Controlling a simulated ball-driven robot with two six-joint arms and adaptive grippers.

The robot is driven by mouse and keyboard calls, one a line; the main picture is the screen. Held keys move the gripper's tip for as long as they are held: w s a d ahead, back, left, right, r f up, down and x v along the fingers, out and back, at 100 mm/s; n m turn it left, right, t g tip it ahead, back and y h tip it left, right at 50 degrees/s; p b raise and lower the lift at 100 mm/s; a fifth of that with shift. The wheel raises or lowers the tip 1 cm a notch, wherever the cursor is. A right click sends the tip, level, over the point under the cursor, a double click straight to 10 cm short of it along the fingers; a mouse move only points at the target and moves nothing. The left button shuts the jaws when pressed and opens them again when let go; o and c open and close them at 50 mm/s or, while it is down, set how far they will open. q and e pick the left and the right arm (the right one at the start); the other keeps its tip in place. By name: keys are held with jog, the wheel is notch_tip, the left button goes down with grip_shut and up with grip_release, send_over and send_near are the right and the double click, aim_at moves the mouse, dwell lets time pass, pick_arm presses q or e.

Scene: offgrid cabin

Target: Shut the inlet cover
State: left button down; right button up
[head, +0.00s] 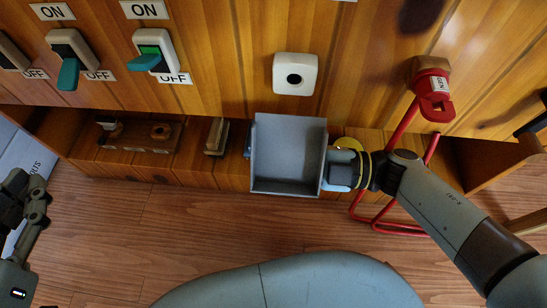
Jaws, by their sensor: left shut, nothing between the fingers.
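A grey, square, shallow tray-like piece (287,160) with raised edges stands in front of the low ledge, its hollow side facing me. It looks like the inlet cover, standing open, but its hinge and the inlet are hidden. My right gripper (342,170) is at its right edge, close to or touching it. Its fingers are not clear, so I cannot tell open from shut. My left gripper (22,190) is shut and empty at the far left, well away from the cover.
Lever switches (150,55) and a white fixture with a black hole (296,73) are on the wood wall. A red part labelled GEN (432,92) and red tubing (366,205) are at right. Small wooden blocks (160,145) lie on the ledge.

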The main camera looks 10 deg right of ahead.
jog(key=shift+c, duration=0.4)
grip_shut()
jog(key=shift+w+r, duration=0.1)
jog(key=shift+r, duration=0.05)
